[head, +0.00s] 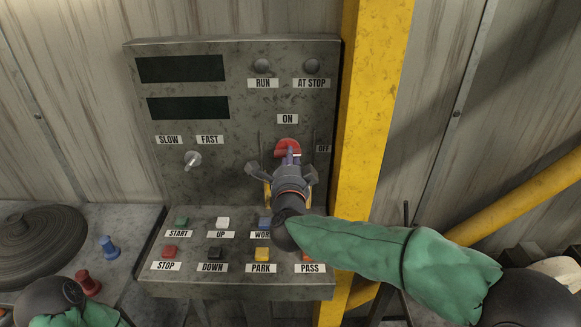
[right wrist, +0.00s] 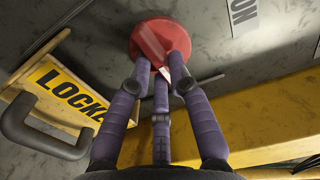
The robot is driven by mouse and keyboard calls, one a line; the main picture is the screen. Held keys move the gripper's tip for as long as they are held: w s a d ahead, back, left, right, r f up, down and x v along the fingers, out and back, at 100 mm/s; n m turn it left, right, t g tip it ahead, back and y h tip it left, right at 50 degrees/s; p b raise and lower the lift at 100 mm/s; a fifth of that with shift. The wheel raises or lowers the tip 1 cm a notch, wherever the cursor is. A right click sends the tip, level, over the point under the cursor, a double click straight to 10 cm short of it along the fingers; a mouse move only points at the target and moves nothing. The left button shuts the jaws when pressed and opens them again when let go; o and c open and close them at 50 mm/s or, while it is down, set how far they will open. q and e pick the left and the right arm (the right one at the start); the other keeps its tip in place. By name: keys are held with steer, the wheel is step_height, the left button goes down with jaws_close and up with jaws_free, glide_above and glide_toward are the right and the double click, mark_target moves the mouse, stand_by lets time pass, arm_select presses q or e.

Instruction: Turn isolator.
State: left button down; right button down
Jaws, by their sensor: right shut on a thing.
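The isolator is a round red knob (head: 287,147) on the grey control panel (head: 235,130), just below the ON label (head: 287,119) and left of the OFF label (head: 323,149). In the right wrist view the red knob (right wrist: 160,45) has a raised grip bar with a pale mark. My right gripper (head: 290,160) is shut on the grip bar. Its purple fingers (right wrist: 158,75) close around the bar from below, hiding part of it. Its body covers the panel below the knob. My left arm shows at the lower left, but its gripper is out of view.
A yellow lockout tag (right wrist: 65,90) and a grey shackle (right wrist: 45,130) sit beside the knob. A toggle (head: 193,159) and rows of buttons (head: 182,221) are on the panel. A yellow post (head: 372,130) stands close on the right. A dark ribbed disc (head: 35,240) lies left.

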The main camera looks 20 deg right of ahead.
steer(key=shift+f+m+b, duration=0.1)
steer(key=shift+m+b, duration=0.25)
steer(key=shift+m, duration=0.15)
steer(key=c, duration=1.1)
jaws_free()
steer(key=shift+c, duration=0.2)
steer(key=v, duration=1.2)
